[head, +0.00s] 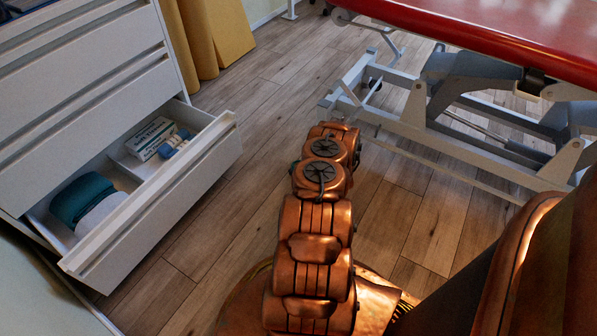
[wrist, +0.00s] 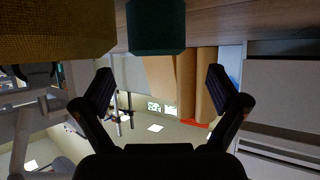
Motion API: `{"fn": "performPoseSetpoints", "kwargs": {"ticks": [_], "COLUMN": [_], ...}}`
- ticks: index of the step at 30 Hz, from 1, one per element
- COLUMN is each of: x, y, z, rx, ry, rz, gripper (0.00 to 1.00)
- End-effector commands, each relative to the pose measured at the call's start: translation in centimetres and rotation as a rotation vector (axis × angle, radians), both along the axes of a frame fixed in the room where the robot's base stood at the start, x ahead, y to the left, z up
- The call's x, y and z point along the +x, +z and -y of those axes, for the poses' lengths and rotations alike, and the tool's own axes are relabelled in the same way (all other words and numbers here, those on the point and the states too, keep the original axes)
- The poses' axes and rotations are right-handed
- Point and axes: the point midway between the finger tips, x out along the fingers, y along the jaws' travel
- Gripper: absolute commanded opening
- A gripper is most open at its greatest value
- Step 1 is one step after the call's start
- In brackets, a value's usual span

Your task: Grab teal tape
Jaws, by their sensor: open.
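In the head view a rolled teal thing (head: 84,197) lies in the near compartment of the open bottom drawer (head: 160,192), beside a white roll (head: 101,212). I cannot tell whether the teal roll is tape or cloth. A small blue roll-like thing (head: 175,143) lies in the far compartment next to a white printed box (head: 151,138). In the wrist view my gripper (wrist: 158,82) is open, with nothing between its fingers. A teal block-like thing (wrist: 156,25) shows beyond the fingers at the top; I cannot tell what it is. The fingers are hidden in the head view.
The white drawer cabinet (head: 85,75) stands at left. A red-topped treatment table (head: 480,25) with a grey metal frame (head: 420,125) is at right. Yellow rolled mats (head: 215,35) stand at the back. The wooden floor (head: 225,150) between cabinet and table is clear around my arm.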

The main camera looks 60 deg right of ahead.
Motion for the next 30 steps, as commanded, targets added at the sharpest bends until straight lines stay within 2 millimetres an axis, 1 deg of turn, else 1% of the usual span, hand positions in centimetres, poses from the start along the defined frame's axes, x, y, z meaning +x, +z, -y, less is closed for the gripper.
{"fn": "performPoseSetpoints", "kwargs": {"ticks": [5,8,12,15,18,24,25,26,30], "x": [0.6,1.1,2.3,3.1,3.6,3.7,3.7,3.7,3.7], "y": [-0.8,-1.6,-2.9,-3.3,-3.4,-3.3,-3.3,-3.3,-3.3], "z": [0.4,0.8,1.8,2.3,2.5,2.6,2.6,2.6,2.6], "rx": [0.001,0.001,-0.001,0.001,0.003,0.003,0.003,0.003,0.003], "ry": [0.000,0.000,0.001,0.000,-0.001,-0.001,-0.001,-0.001,-0.001], "rz": [0.001,0.000,0.001,0.000,0.001,0.001,0.001,0.001,0.001], "gripper": [0.97,0.97,0.97,0.97,0.97,0.97,0.96,0.92,0.78]}}
